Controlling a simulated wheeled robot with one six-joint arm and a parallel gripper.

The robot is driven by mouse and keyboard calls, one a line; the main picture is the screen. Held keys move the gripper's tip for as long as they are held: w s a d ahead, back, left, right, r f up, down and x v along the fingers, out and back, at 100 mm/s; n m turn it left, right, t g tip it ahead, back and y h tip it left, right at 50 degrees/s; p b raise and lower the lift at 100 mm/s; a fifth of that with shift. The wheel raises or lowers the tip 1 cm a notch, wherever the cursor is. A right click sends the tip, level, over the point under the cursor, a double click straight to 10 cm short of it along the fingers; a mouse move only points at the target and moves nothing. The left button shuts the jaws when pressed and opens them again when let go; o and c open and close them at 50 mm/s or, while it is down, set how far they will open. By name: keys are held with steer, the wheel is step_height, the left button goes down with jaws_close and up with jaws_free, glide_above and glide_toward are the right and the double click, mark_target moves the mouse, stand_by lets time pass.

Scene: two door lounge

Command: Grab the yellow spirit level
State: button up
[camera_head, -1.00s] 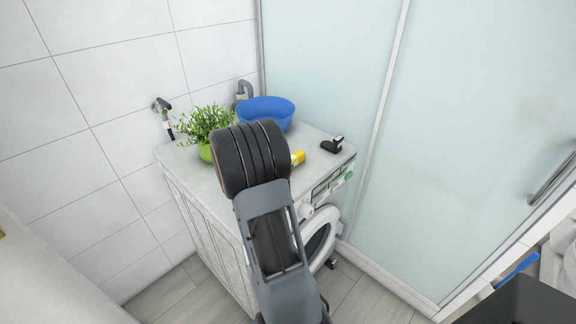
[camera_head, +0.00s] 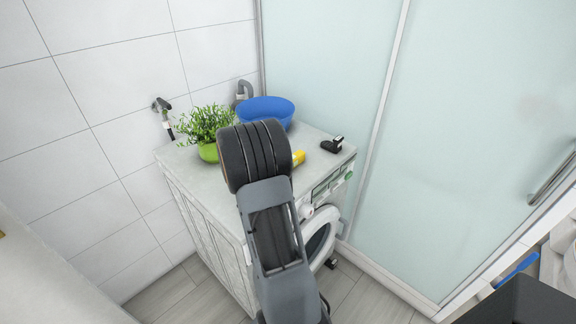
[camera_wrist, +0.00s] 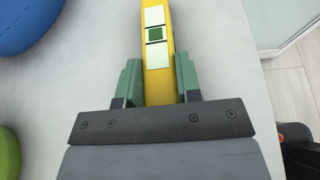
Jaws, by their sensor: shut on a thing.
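The yellow spirit level (camera_wrist: 178,44) has white panels and a green square window. In the wrist view it runs up from between the two green fingers of my gripper (camera_wrist: 160,82), which are shut on it. Its far end is cut off by the top of that view. In the head view only a yellow end (camera_head: 299,158) shows beside my arm, over the pale countertop (camera_head: 318,161). My arm hides the rest of the level and the gripper there. I cannot tell whether the level touches the counter.
A blue bowl (camera_head: 267,109) stands at the back of the counter. A green pot with a leafy plant (camera_head: 207,128) is left of my arm. A small black object (camera_head: 333,144) lies on the right. A washing machine (camera_head: 322,236) is below. A frosted glass panel (camera_head: 330,70) stands behind.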

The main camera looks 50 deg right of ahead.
steer(key=shift+c, duration=0.8)
steer(key=shift+r, duration=0.15)
